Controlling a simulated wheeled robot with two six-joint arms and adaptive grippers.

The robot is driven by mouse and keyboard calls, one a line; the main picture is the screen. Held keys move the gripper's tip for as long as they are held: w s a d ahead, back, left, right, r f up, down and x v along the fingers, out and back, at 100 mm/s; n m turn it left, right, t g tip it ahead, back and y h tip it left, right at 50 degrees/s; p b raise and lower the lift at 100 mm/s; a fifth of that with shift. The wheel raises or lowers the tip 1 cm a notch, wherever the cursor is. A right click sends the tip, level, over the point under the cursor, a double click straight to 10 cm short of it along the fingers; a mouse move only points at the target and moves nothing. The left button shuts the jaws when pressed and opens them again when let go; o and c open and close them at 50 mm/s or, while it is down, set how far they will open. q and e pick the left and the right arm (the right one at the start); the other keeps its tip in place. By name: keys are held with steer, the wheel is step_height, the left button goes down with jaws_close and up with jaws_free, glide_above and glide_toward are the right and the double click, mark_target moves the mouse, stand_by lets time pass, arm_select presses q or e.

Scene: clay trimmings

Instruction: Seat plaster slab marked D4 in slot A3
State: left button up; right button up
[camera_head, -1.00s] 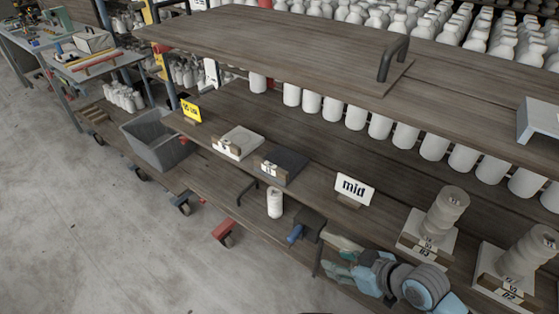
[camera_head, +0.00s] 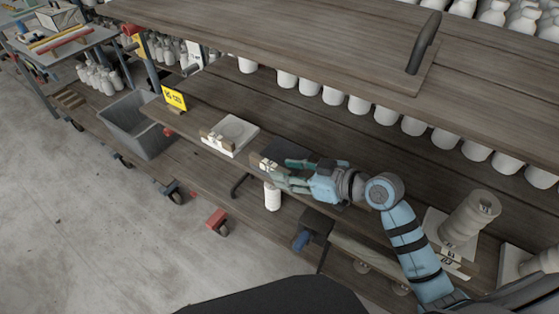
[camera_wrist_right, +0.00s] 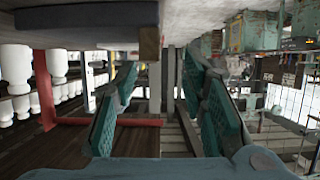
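A white slab (camera_head: 236,130) with a round mark sits on the middle shelf, behind a wooden block with small labels. A dark grey slab (camera_head: 284,149) lies to its right behind a similar labelled block (camera_head: 264,162). I cannot read D4 or A3 on any label. My right gripper (camera_head: 284,177) reaches in from the right at the dark slab's front edge, partly covering that place. In the wrist view its teal fingers (camera_wrist_right: 163,100) are spread with nothing between them. A dark slab edge (camera_wrist_right: 85,15) and a wooden block (camera_wrist_right: 150,42) show above them. My left gripper is out of view.
A yellow sign (camera_head: 174,98) stands at the shelf's left. A white cylinder (camera_head: 272,197) is below the right gripper. A grey bin (camera_head: 140,125) is at left.

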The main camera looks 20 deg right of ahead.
mark_target(272, 164)
steer(key=w, duration=0.1)
steer(key=w+a, duration=0.1)
steer(key=w+a+f, duration=0.1)
steer(key=w, duration=0.1)
steer(key=shift+w+a+f, duration=0.15)
steer(key=shift+w+a, duration=0.05)
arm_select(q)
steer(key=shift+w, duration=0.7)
arm_select(e)
steer(key=shift+a, duration=0.1)
jaws_close()
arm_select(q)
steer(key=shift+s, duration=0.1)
